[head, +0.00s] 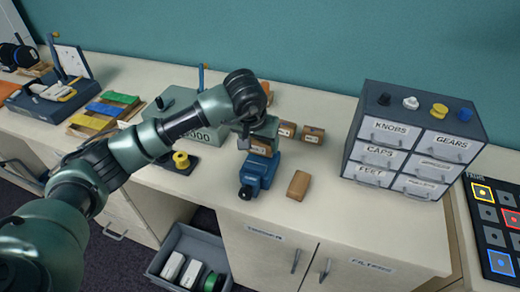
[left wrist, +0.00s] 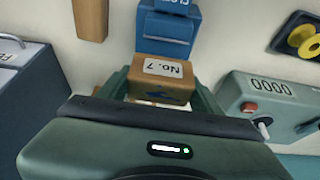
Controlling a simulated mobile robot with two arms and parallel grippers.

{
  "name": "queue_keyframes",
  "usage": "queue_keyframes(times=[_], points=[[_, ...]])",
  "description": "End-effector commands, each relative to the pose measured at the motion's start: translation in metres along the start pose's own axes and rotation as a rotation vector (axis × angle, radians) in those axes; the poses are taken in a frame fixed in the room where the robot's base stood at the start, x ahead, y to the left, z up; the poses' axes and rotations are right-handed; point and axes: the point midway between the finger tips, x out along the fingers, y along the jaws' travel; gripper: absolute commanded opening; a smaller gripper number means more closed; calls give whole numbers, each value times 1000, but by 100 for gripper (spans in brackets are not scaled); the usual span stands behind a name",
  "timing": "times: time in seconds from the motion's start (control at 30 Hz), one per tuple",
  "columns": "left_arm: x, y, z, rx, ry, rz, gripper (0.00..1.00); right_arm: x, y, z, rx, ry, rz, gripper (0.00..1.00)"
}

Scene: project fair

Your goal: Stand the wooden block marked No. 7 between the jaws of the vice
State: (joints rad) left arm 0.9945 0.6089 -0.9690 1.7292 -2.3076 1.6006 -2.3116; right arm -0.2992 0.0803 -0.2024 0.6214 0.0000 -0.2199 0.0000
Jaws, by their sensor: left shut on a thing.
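The wooden block marked No. 7 (left wrist: 160,72) is held between the fingers of my left gripper (left wrist: 158,88), its label facing the left wrist camera. In the head view the left gripper (head: 258,138) points down at the blue vice (head: 258,172), and part of the block (head: 258,148) shows beneath the wrist. The vice also shows in the left wrist view (left wrist: 166,32), directly beyond the block. I cannot tell whether the block is above or between the jaws, which are partly hidden. My right gripper is out of view.
A plain brown block (head: 298,186) lies right of the vice. Labelled wooden blocks (head: 286,130) (head: 312,134) stand behind it. A grey drawer cabinet (head: 412,143) is to the right. A green box with a counter (head: 205,134) and a yellow spool (head: 181,160) are left.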

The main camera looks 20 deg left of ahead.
Motion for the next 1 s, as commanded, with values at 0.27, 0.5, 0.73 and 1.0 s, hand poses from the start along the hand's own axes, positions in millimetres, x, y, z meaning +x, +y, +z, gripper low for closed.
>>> queue_keyframes(times=[0.27,0.5,0.73,1.0], points=[[21,0,9,0,-3,-1,24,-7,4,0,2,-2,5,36],[42,0,17,1,1,0,24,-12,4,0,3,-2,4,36],[44,0,18,1,2,0,24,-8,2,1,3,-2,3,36],[44,0,18,1,1,0,87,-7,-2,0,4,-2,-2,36]])
